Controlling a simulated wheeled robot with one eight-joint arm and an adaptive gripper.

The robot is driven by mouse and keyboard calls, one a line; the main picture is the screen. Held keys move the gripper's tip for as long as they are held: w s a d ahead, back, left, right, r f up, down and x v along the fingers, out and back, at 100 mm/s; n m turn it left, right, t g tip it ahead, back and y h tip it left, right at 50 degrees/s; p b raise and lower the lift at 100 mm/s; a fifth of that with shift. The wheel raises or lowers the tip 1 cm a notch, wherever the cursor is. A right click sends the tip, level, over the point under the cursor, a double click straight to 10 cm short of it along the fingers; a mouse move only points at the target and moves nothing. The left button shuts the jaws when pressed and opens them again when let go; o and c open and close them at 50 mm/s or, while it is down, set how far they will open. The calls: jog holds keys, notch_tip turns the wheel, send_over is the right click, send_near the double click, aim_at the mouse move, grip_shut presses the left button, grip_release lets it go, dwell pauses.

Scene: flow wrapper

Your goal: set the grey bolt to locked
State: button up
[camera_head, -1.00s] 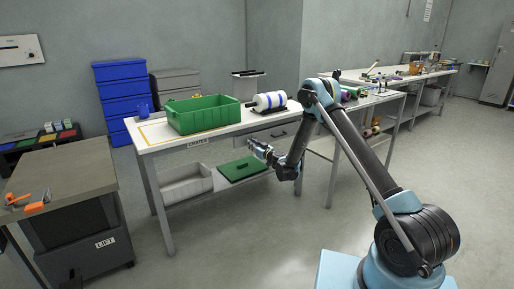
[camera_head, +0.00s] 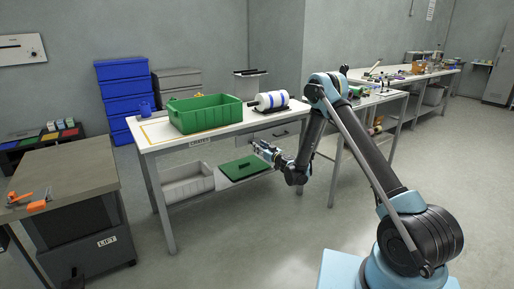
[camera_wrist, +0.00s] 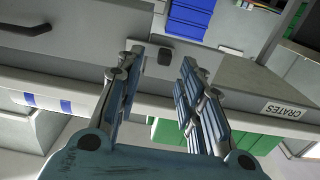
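A small dark grey block (camera_wrist: 165,55) shows between my fingertips in the wrist view, on a pale plate (camera_wrist: 185,62) at the bench front beside the drawer. It looks like the bolt, but its locked or unlocked position cannot be read. In the head view the bolt is too small to make out. My gripper (camera_head: 257,146) is in front of the white bench, just below its front edge and left of the drawer (camera_head: 280,133). In the wrist view my gripper (camera_wrist: 162,58) is open and empty, its two fingers on either side of the block. Contact cannot be told.
The white bench (camera_head: 160,143) holds a green crate (camera_head: 205,115) and a white-and-blue roll (camera_head: 270,101). A green lid (camera_head: 243,168) and a pale bin (camera_head: 188,184) lie on the lower shelf. A drawer handle (camera_wrist: 25,28) shows in the wrist view. Floor in front is clear.

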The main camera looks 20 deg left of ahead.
jog(key=shift+v, duration=1.3)
jog(key=shift+r, duration=0.1)
jog(key=d+r+g, duration=0.2)
jog(key=d+r, duration=0.7)
jog(key=r, duration=0.6)
jog(key=s+d+r+m+g+h, duration=0.1)
jog(key=s+d+r+h, duration=0.1)
jog(key=s+d+r, duration=0.45)
jog(key=s+d+r+g+h, duration=0.1)
jog(key=s+d+h, duration=0.15)
jog(key=d, duration=0.65)
jog(key=s+d+m+g+h, duration=0.2)
jog(key=s+d+m+h, duration=0.2)
jog(key=s+d, duration=1.4)
jog(key=s+d+f+m+g+h, duration=0.1)
jog(key=s+d+f+m+h, duration=0.1)
jog(key=s+d+f, duration=0.3)
jog(key=s+d+f+m+g+h, duration=0.1)
jog(key=s+d+f+m+h, duration=0.2)
jog(key=s+d, duration=0.9)
jog(key=s+f+h, duration=0.1)
jog(key=s+f, duration=0.1)
jog(key=s, duration=0.2)
jog(key=shift+s+m, duration=0.3)
jog(key=shift+s, duration=0.1)
